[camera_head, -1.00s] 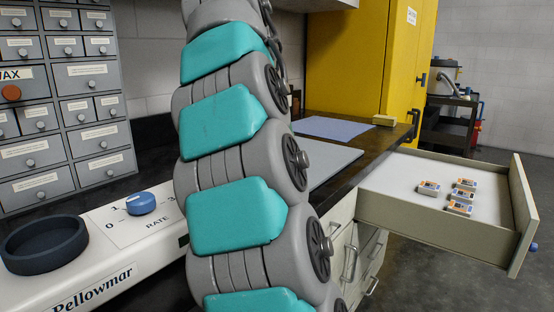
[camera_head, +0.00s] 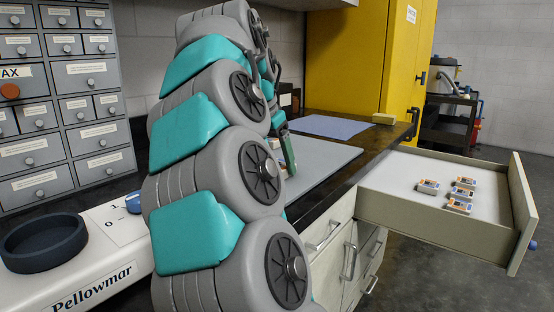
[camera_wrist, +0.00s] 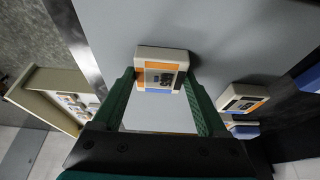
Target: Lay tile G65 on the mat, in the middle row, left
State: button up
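A pale tile (camera_wrist: 162,56) with orange and blue corners and a dark label window sits between the green fingertips of my gripper (camera_wrist: 159,76) in the wrist view. The fingers touch its two sides; its label is too small to read surely. The grey mat (camera_wrist: 110,22) lies beneath; I cannot tell whether the tile touches it. In the head view the mat (camera_head: 325,160) lies on the dark counter, and my arm hides its left part.
Two more tiles (camera_wrist: 243,98) (camera_wrist: 243,129) are right of my gripper in the wrist view. An open drawer (camera_head: 400,205) holds several similar tiles (camera_head: 461,194). A blue cloth (camera_head: 333,126) and a tan block (camera_head: 384,118) lie farther back. A dark round dish (camera_head: 42,242) stands front left.

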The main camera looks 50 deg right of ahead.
jog(key=o, duration=0.3)
jog(key=shift+o, duration=0.2)
jog(key=shift+r, duration=0.1)
jog(key=shift+v, duration=1.6)
jog(key=a, duration=0.7)
jog(key=s+a, duration=0.1)
jog(key=a, duration=0.3)
jog(key=shift+a+b, duration=0.3)
jog(key=shift+a, duration=0.1)
jog(key=shift+s, duration=0.1)
